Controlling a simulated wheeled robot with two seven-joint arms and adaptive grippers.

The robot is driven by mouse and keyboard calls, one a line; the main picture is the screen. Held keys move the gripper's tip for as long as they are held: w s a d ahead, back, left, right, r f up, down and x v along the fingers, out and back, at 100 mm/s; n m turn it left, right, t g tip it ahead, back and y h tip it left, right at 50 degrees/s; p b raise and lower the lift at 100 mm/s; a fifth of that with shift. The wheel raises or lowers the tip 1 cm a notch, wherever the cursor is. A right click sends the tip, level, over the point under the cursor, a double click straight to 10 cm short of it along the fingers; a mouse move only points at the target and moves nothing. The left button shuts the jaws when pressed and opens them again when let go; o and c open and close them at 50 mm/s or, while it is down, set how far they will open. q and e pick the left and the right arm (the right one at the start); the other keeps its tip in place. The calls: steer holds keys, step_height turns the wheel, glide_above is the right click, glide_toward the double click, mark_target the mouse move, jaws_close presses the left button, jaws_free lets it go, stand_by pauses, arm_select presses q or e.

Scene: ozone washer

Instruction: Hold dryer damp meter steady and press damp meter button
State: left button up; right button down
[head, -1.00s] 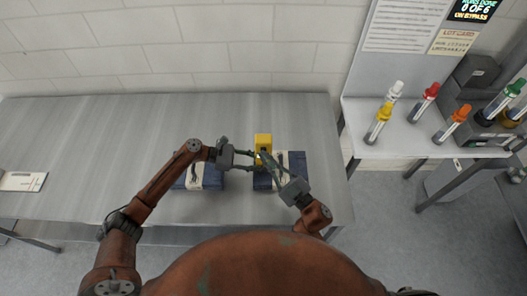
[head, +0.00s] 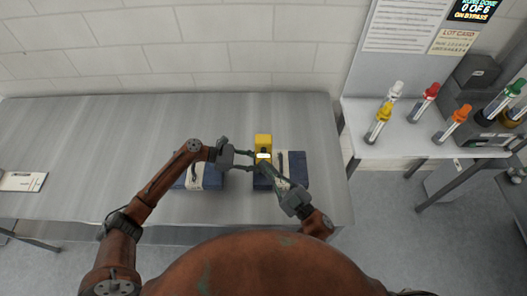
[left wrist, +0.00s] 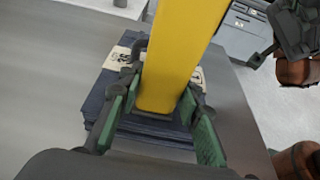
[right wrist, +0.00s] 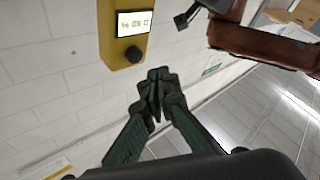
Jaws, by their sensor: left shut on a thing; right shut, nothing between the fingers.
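The yellow damp meter (head: 263,141) stands upright over the right-hand stack of dark blue cloth (head: 296,170). My left gripper (head: 253,161) is shut on its body from the left. The left wrist view shows green finger pads on both sides of the yellow meter (left wrist: 178,55). In the right wrist view the meter (right wrist: 121,62) shows a lit screen (right wrist: 134,23), digits hard to read, and a dark round button (right wrist: 133,54) below it. My right gripper (right wrist: 155,85) is shut and empty, its tips apart from the button, below and to its right.
A second blue stack (head: 211,178) with a pale band lies left of the meter, partly behind my left gripper. A white side table (head: 407,140) at right holds several colour-capped tubes. The metal bench (head: 100,150) is mostly clear at left.

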steer(key=s, duration=0.3)
steer(key=shift+s, duration=0.3)
stand_by(0.5)
arm_select(q)
steer(key=o, duration=0.9)
steer(key=shift+o, duration=0.2)
